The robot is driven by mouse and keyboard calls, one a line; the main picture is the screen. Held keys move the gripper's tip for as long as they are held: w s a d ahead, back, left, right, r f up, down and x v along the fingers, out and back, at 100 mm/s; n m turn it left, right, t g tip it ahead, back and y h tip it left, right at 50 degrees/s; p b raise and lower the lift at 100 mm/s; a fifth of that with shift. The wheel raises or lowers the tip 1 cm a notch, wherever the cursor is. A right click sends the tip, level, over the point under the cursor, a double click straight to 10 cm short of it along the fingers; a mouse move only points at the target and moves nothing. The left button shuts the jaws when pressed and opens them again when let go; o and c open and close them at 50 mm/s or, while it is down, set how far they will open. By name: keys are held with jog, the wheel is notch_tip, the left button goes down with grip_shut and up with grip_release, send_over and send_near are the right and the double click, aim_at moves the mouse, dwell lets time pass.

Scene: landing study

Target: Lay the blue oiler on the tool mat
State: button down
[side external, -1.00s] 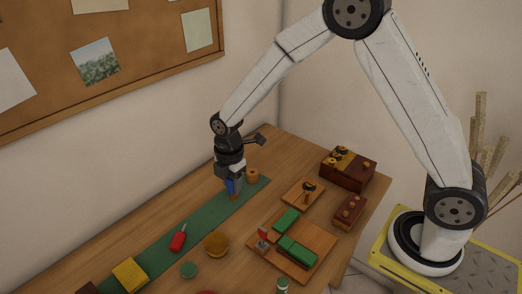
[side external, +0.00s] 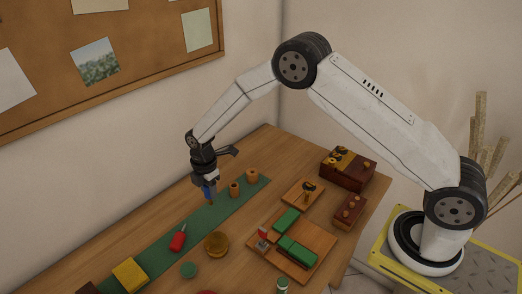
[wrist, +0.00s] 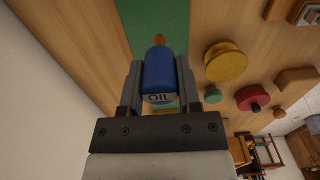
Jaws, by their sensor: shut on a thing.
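The blue oiler (wrist: 158,72), with an "OIL" label and an orange tip, is clamped between the two fingers of my gripper (side external: 208,189). In the side external view the oiler (side external: 209,187) hangs roughly upright, tip down. It is over the green tool mat (side external: 207,218), near the mat's back part. I cannot tell whether the tip touches the mat. The mat also shows beyond the oiler in the wrist view (wrist: 172,22). A red tool (side external: 178,239) and a yellow block (side external: 130,274) lie on the mat nearer the front.
Two small wooden cylinders, a nearer one (side external: 234,189) and a farther one (side external: 252,176), stand just right of my gripper. An amber round piece (side external: 217,243) and a green disc (side external: 188,270) sit beside the mat. A wooden board (side external: 318,237) with green blocks is to the right.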

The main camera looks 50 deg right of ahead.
aim_at(209, 197)
jog(key=shift+w, duration=0.1)
jog(key=shift+w+f, duration=0.2)
jog(key=shift+f, duration=1.65)
jog(key=shift+f, duration=0.3)
jog(key=shift+c, duration=1.5)
grip_release()
notch_tip(209, 197, up, 13)
jog(key=shift+f, duration=0.15)
